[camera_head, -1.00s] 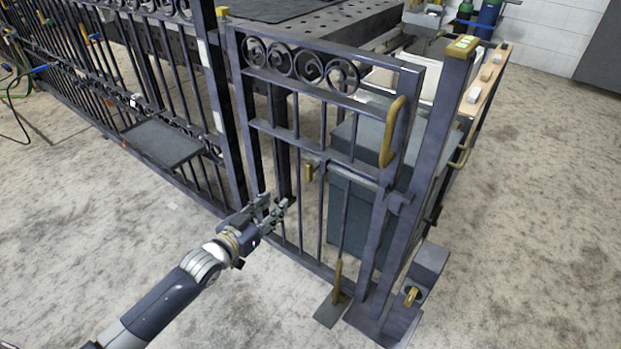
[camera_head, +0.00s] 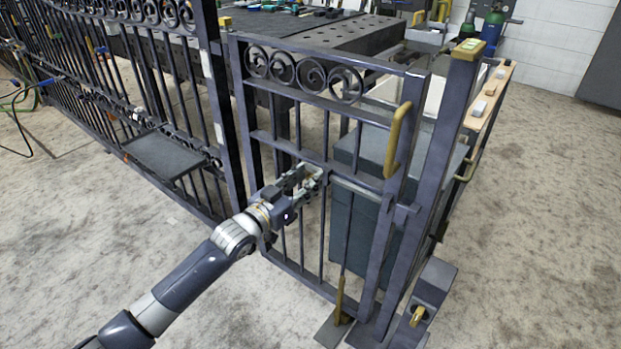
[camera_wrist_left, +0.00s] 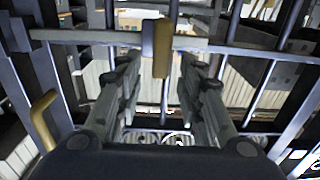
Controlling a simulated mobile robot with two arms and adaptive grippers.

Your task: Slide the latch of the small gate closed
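The small gate (camera_head: 301,103) is a dark metal frame with bars and a row of scrolls, beside its post (camera_head: 440,165). Its horizontal latch bar (camera_head: 357,187) runs to the gate's right stile. The brass latch knob (camera_wrist_left: 162,48) shows in the left wrist view, but my gripper hides it in the head view. My left gripper (camera_head: 318,176) is at the latch. In the wrist view my left gripper (camera_wrist_left: 160,68) is open, its fingers on either side of the knob; I cannot tell whether they touch it. My right gripper is out of view.
A brass pull handle (camera_head: 397,140) sits on the gate's right stile, and a brass drop bolt (camera_head: 339,298) is low down. A grey box (camera_head: 352,232) stands behind the gate. A dark shelf (camera_head: 164,155) juts from the left fence. The floor in front is clear.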

